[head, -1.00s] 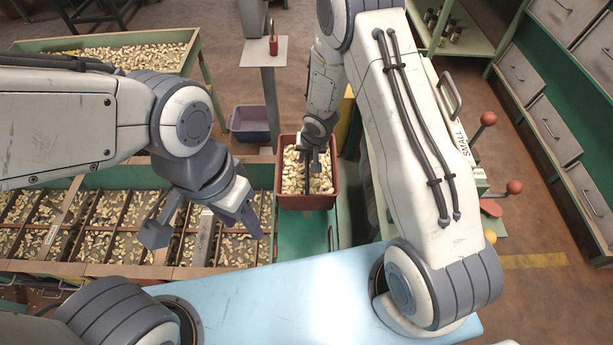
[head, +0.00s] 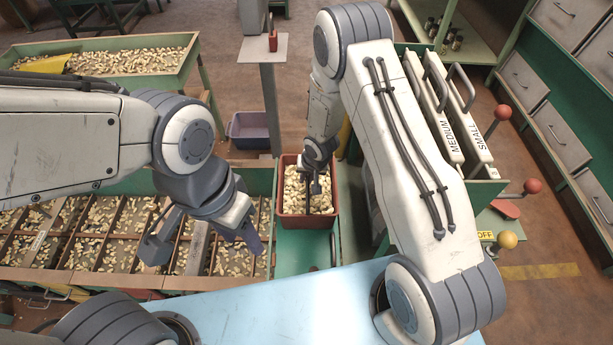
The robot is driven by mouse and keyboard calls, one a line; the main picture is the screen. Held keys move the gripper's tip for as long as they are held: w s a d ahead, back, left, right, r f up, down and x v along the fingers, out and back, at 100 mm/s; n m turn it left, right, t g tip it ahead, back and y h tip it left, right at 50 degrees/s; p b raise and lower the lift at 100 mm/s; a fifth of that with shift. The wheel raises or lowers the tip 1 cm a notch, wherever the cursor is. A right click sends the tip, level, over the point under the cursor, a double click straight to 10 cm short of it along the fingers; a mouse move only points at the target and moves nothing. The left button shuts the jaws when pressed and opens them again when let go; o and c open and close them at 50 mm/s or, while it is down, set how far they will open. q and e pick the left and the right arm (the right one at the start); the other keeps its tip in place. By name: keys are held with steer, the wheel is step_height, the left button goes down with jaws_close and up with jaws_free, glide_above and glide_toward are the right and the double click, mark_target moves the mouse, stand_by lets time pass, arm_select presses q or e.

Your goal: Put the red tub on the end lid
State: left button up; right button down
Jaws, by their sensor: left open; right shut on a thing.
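The red tub (head: 308,222) is full of pale nuts and looks upright in the head view. I cannot tell whether the tub's base touches the lid. My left gripper (head: 203,248) is open and empty above the trough's compartments, left of the tub.
The divided trough (head: 90,284) of nuts lies left of the lid. A green hopper (head: 190,62) of nuts and a purple bin (head: 250,128) stand behind. Levers with red knobs (head: 532,186) and panels labelled MEDIUM and SMALL are at right. A blue surface (head: 270,300) is nearest.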

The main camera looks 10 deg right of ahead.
steer(key=shift+w, duration=0.1)
steer(key=c, duration=0.9)
jaws_free()
steer(key=s+a+r+n+p, duration=0.1)
steer(key=s+r+p, duration=0.15)
steer(key=r, duration=0.55)
steer(key=s+a+r+n+h+p, duration=0.15)
steer(key=s+r, duration=0.25)
steer(key=r, duration=0.4)
steer(key=s+a+r+n+p, duration=0.1)
steer(key=s+r, duration=0.3)
steer(key=r, duration=0.5)
steer(key=s+a+r+n+g, duration=0.1)
steer(key=s+r+n, duration=0.1)
steer(key=s, duration=0.4)
steer(key=s+a+r+n+g+y, duration=0.1)
steer(key=s+r+n, duration=0.1)
steer(key=s+r, duration=0.2)
steer(key=s+a+r+n+g, duration=0.1)
steer(key=s+r+n, duration=0.1)
steer(key=s, duration=0.7)
steer(key=shift+s+r+n, duration=0.2)
steer(key=shift+r+n, duration=0.05)
steer(key=shift+r, duration=0.5)
